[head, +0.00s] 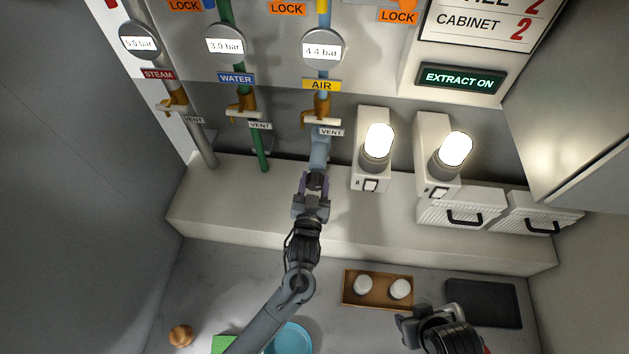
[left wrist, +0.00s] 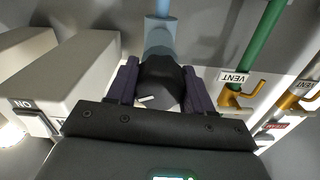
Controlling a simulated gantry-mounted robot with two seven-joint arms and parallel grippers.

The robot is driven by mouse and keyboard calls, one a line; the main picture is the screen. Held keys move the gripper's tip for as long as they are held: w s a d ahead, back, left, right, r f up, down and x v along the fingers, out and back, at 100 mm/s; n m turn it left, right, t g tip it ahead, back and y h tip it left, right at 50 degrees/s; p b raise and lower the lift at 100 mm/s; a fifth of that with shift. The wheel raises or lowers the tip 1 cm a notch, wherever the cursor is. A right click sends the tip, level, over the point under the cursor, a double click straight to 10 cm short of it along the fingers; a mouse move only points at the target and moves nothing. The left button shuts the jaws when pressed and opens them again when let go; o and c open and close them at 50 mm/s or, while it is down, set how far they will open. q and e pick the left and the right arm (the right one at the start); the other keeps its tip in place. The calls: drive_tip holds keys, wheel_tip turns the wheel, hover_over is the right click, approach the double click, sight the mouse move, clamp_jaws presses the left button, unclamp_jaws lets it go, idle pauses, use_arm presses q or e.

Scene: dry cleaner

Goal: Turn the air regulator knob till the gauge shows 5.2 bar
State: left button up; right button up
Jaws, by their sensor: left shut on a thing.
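The air gauge (head: 322,47) reads 4.4 bar in the head view, above the yellow AIR label (head: 321,85). The blue air pipe (head: 319,150) runs down from it to the regulator. My left gripper (head: 315,183) is at the lower end of this pipe. In the left wrist view, its two purple-grey fingers are shut on the black regulator knob (left wrist: 162,80), one on each side. The knob carries a white mark. The gripper partly hides the knob in the head view. My right gripper (head: 432,318) is low at the right, away from the regulator; its jaw opening is unclear.
The steam gauge (head: 139,41) reads 5.0 bar and the water gauge (head: 225,45) 3.0 bar. Orange valves with vent labels sit below the gauges. Two lit lamps (head: 377,146) stand right of the air pipe. A wooden tray (head: 377,303) with white jars is on the counter.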

use_arm(q)
drive_tip(key=m+p, duration=0.2)
drive_tip(key=m, duration=0.4)
drive_tip(key=shift+a+r+p, duration=0.1)
drive_tip(key=shift+p, duration=0.25)
drive_tip(key=m+p, duration=0.2)
drive_tip(key=m, duration=0.3)
drive_tip(key=shift+m+p, duration=0.3)
drive_tip(key=shift+m, duration=0.6)
drive_tip(key=o, duration=1)
drive_tip(key=s, duration=0.3)
drive_tip(key=s+a, duration=0.1)
drive_tip(key=s, duration=0.3)
drive_tip(key=s+b, duration=0.1)
drive_tip(key=s, duration=0.2)
drive_tip(key=shift+s+a, duration=0.2)
drive_tip(key=shift+s, duration=0.2)
